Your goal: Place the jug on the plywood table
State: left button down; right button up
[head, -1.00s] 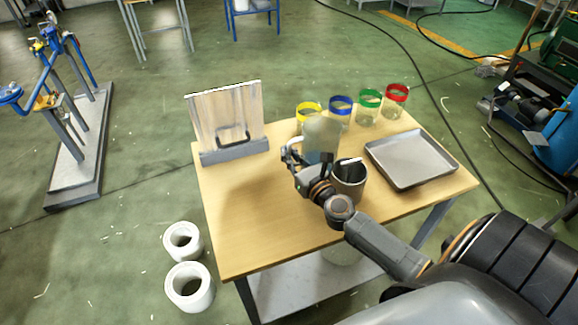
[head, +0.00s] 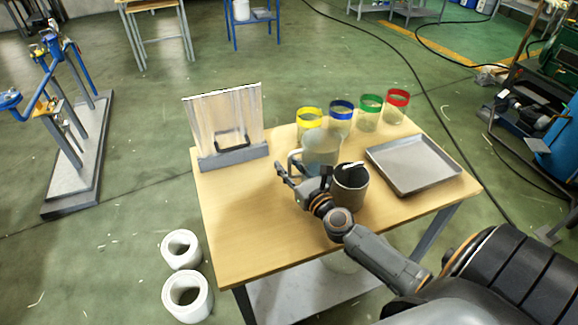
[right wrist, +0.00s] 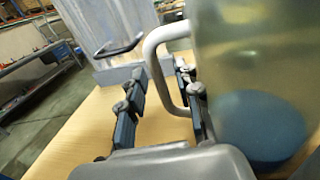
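The jug (head: 322,150) is translucent with a pale handle on its left side. It is upright at the plywood table (head: 235,225), between the beakers and my right arm; its base is hidden behind my gripper. In the right wrist view the jug (right wrist: 250,60) fills the right side, with blue liquid at its bottom. My right gripper (head: 285,171) is at the handle side. In the wrist view its fingers (right wrist: 160,92) are spread apart, with the handle between them and visible gaps. My left gripper is not in view.
A dark grey cylindrical container (head: 350,190) stands close right of the jug. Beakers with yellow (head: 309,122), blue, green and red bands line the back edge. A grey tray (head: 415,165) lies right; a clear panel stand (head: 228,125) is back left. The table's front left is clear.

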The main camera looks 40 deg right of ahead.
jog(key=shift+r, duration=0.2)
jog(key=s+b, duration=0.1)
jog(key=s, duration=0.6)
jog(key=s+b, duration=0.1)
jog(key=s, duration=0.2)
jog(key=shift+s+a+f+b, duration=0.2)
jog(key=shift+a+b, duration=0.05)
jog(key=shift+b, duration=0.1)
jog(key=shift+s+r, duration=0.2)
jog(key=shift+s, duration=0.6)
